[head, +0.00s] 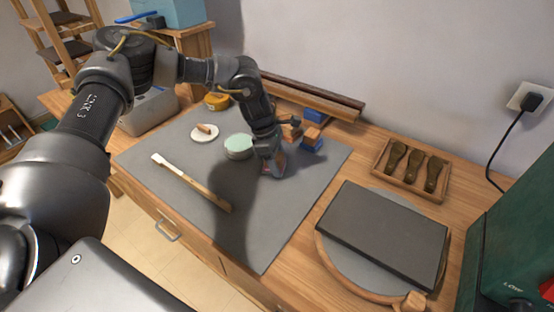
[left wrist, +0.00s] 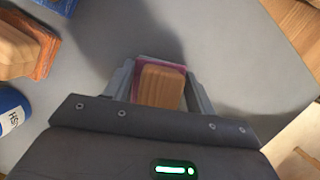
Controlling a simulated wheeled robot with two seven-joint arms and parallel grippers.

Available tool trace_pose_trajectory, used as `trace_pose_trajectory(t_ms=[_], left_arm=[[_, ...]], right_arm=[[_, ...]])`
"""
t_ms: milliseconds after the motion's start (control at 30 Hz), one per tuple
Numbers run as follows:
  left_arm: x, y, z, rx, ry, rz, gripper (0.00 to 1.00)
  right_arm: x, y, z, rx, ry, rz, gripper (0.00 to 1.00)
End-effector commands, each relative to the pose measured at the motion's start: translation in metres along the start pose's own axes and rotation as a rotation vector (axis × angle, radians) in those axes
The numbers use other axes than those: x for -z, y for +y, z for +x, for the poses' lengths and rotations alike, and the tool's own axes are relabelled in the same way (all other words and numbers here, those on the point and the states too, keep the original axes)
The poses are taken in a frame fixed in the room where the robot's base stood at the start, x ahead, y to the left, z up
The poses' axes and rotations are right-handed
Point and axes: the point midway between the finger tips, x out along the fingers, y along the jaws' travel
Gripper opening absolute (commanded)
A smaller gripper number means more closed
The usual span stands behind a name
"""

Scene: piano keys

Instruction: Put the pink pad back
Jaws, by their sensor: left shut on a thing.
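The pink pad (left wrist: 148,65) shows as a pink edge around a wooden block (left wrist: 160,86) in the left wrist view. My left gripper (left wrist: 160,85) is shut on it, one finger on each side. In the head view my left gripper (head: 272,168) is low over the grey mat (head: 190,170), right of a round green-topped tin (head: 238,147). A bit of the pad shows between the fingers there; I cannot tell whether it touches the mat. My right gripper is not in view.
A dark slab (head: 385,230) and a tray of handled tools (head: 410,168) are at right. The mat's front right is clear.

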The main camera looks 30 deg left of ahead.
Motion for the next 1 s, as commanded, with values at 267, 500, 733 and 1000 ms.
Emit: trace_pose_trajectory(t_ms=[267,500,733,1000], left_arm=[[0.001,0.000,0.003,0.000,0.000,0.000,0.67],[0.001,0.000,0.003,0.000,0.000,0.000,0.77],[-0.001,0.000,-0.005,-0.001,-0.002,0.000,0.77],[-0.001,0.001,-0.057,-0.004,-0.003,0.001,0.77]], right_arm=[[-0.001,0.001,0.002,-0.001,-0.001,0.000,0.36],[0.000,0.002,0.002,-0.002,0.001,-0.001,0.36],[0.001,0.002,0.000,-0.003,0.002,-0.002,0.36],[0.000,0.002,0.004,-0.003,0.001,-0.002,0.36]])
